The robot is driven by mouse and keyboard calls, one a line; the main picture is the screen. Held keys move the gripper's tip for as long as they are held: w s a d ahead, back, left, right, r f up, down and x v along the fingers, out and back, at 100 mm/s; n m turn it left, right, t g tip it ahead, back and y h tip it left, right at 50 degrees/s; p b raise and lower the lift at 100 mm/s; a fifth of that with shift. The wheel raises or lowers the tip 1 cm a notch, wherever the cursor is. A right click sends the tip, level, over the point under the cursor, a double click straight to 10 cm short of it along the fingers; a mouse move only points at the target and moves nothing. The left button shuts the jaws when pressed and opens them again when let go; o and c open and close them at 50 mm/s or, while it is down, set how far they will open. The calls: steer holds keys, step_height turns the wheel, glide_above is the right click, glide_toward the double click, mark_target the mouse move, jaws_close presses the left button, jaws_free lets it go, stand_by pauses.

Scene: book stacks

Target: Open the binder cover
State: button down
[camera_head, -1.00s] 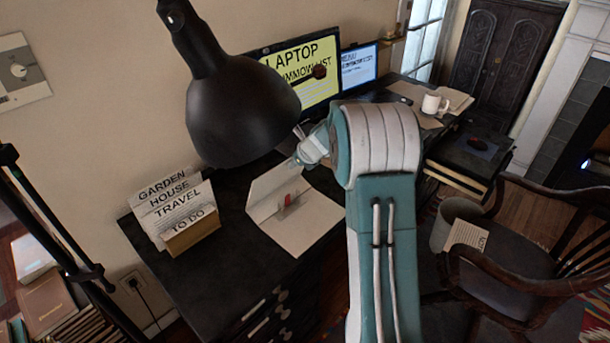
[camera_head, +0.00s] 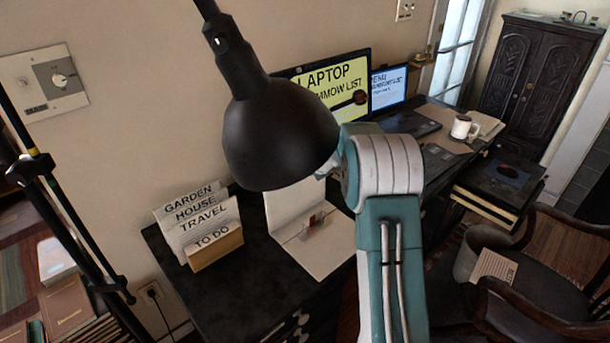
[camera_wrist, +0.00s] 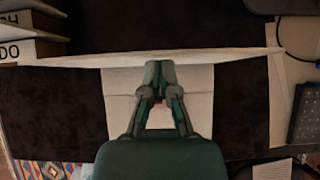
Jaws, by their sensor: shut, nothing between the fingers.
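The binder lies on the dark desk in the head view. Its cream cover (camera_head: 288,207) stands raised, roughly upright. Its pale inner page side (camera_head: 328,254) lies flat, with a small metal clip and a red spot near the fold. In the wrist view the cover (camera_wrist: 90,60) shows nearly edge-on as a thin pale strip, with the flat part (camera_wrist: 201,86) below it. My gripper (camera_wrist: 160,68) is shut and empty, its fingertips overlapping the cover's edge; contact cannot be told. In the head view the lamp and my arm hide the fingers.
A black lamp (camera_head: 275,140) hangs over the desk in front of the binder. A letter holder (camera_head: 215,250) with labelled cards stands to the left. A monitor (camera_head: 335,85), laptop (camera_head: 405,122) and mug (camera_head: 461,127) are behind right. A wooden chair (camera_head: 545,290) stands at right.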

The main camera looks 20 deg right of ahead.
steer(key=v, duration=1.1)
steer(key=shift+s+r, duration=0.2)
steer(key=shift+r, duration=0.15)
steer(key=shift+d, duration=0.15)
